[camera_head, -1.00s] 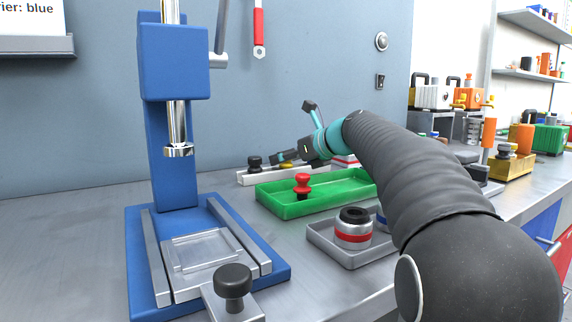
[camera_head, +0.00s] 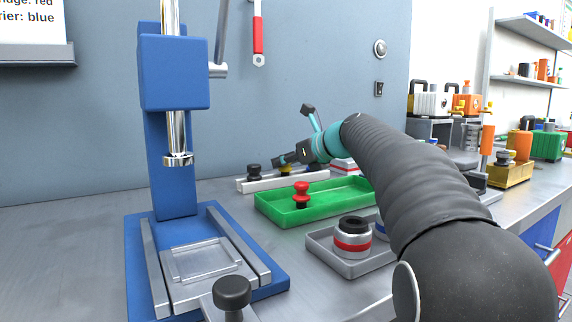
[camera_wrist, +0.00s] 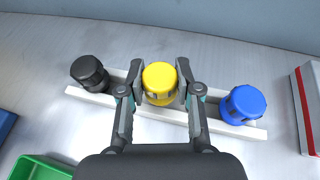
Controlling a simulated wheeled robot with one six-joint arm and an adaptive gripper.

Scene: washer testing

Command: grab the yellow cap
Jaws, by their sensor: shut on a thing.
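The yellow cap (camera_wrist: 159,80) sits in the middle of a white rack (camera_wrist: 102,98) in the wrist view, between a black cap (camera_wrist: 88,72) on the left and a blue cap (camera_wrist: 243,104) on the right. My gripper (camera_wrist: 160,92) is around the yellow cap, with one finger on each side, shut on it. In the head view my gripper (camera_head: 280,161) is at the rack (camera_head: 250,184) by the back wall. There only a small part of the yellow cap (camera_head: 285,169) shows below the fingers, and the black cap (camera_head: 254,171) stands left of it.
A green tray (camera_head: 270,215) with a red-topped part (camera_head: 301,195) lies in front of the rack. A grey tray (camera_head: 325,248) holds a ringed cylinder (camera_head: 352,238). A blue press (camera_head: 174,75) stands at left. A red-and-white box (camera_wrist: 306,105) is right of the rack.

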